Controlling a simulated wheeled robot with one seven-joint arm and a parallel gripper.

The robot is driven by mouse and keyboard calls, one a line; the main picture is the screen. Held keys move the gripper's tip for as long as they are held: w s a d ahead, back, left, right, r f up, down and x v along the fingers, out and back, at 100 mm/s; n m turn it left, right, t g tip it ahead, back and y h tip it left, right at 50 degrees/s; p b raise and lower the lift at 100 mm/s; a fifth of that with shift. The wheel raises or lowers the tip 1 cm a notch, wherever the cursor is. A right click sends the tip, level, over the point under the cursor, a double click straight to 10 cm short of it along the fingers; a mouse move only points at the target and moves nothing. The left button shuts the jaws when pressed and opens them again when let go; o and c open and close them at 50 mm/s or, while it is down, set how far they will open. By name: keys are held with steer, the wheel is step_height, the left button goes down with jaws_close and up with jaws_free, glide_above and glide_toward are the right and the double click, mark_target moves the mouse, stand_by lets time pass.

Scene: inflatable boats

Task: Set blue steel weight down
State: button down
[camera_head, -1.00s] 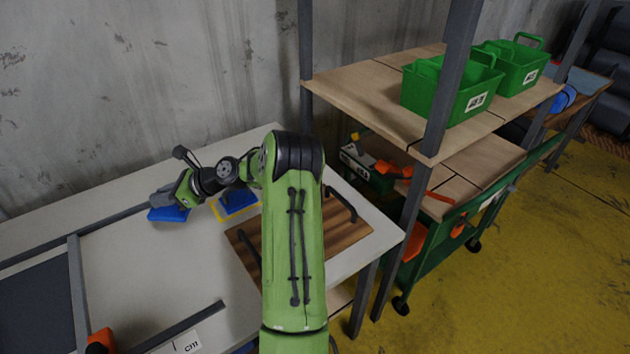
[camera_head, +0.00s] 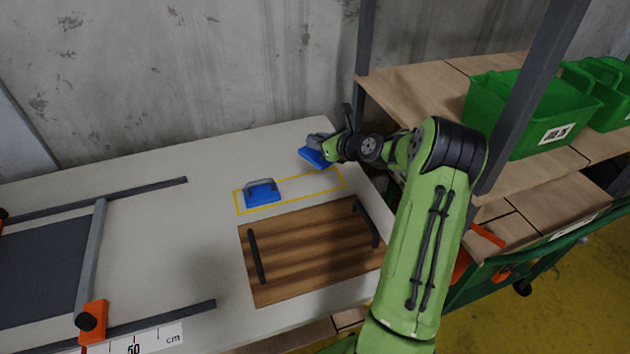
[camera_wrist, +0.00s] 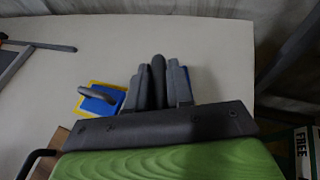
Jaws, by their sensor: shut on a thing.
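My gripper (camera_head: 321,147) is shut on a blue steel weight (camera_head: 314,158) near the back right of the white table. The held weight looks tilted, just behind the right part of a yellow outlined rectangle (camera_head: 343,178); I cannot tell whether it touches the table. A second blue weight (camera_head: 263,194) with a grey handle sits upright in the left part of the rectangle. In the wrist view, my fingers (camera_wrist: 159,85) hide most of the held weight, with a blue edge (camera_wrist: 186,75) showing. The second weight (camera_wrist: 103,98) lies to their left.
A striped wooden board (camera_head: 305,250) with two black handles lies in front of the rectangle. A metal frame with an orange clamp (camera_head: 93,322) and a ruler (camera_head: 135,344) are at left. A shelf post (camera_head: 364,50) and green crates (camera_head: 530,110) stand at right.

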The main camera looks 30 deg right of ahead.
step_height(320, 180, down, 10)
steer(key=b, duration=0.3)
steer(key=shift+w+a+r, duration=0.1)
steer(key=shift+a+r, duration=0.05)
steer(key=shift+r, duration=0.15)
steer(key=c, duration=1.5)
jaws_free()
steer(key=shift+f, duration=0.25)
steer(key=o, duration=0.5)
